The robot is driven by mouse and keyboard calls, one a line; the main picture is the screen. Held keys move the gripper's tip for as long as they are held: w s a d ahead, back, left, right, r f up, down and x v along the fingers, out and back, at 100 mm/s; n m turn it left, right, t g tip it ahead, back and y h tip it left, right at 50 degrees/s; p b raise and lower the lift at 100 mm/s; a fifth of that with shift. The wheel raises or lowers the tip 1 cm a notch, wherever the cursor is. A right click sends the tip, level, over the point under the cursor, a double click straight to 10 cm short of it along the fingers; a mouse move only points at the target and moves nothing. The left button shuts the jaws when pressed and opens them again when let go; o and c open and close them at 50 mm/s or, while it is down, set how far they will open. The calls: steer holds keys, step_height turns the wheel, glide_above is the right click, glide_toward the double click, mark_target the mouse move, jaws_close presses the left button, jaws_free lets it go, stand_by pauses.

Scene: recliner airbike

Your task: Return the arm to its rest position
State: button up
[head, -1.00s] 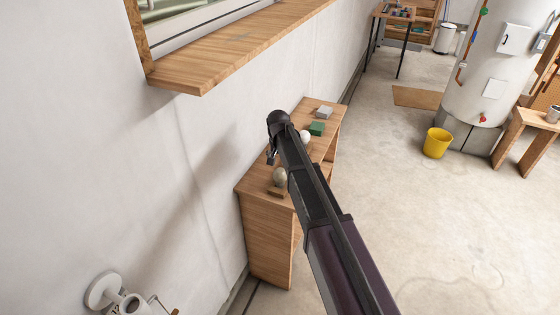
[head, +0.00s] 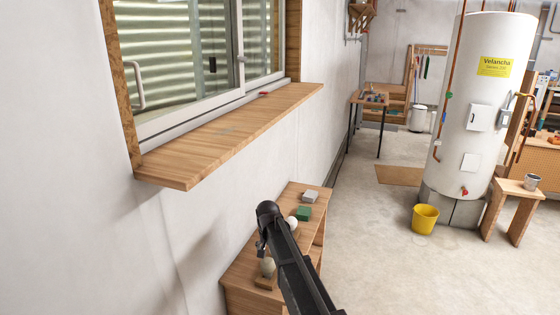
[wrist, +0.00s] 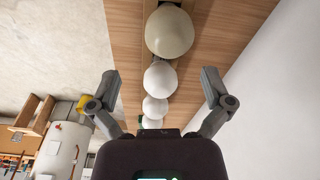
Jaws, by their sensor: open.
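My arm reaches from the lower edge over a low wooden bench (head: 235,282) against the wall in the head view. My gripper (head: 261,247) is largely hidden behind my own wrist there. In the wrist view my gripper (wrist: 159,77) is open, its two fingers spread wide apart. Nothing is held between them. A row of several pale round objects lies beyond and between the fingers, the closest a beige one (wrist: 169,31), then a white ball (wrist: 161,78). I cannot tell the exact gap to them.
On the bench are an egg-shaped object (head: 267,266) on a wooden base, a white ball (head: 291,223), a green block (head: 304,213) and a grey block (head: 310,196). A wooden window sill (head: 215,140) juts out above. A yellow bucket (head: 425,218) stands on open floor.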

steer(key=s+d+n+g, duration=0.1)
steer(key=s+d+n, duration=0.1)
steer(key=s+d, duration=1.9)
steer(key=s, duration=0.4)
steer(key=shift+s+d, duration=0.15)
steer(key=shift+d, duration=0.2)
steer(key=shift+c, duration=0.2)
steer(key=c, duration=0.6)
steer(key=shift+o, duration=0.2)
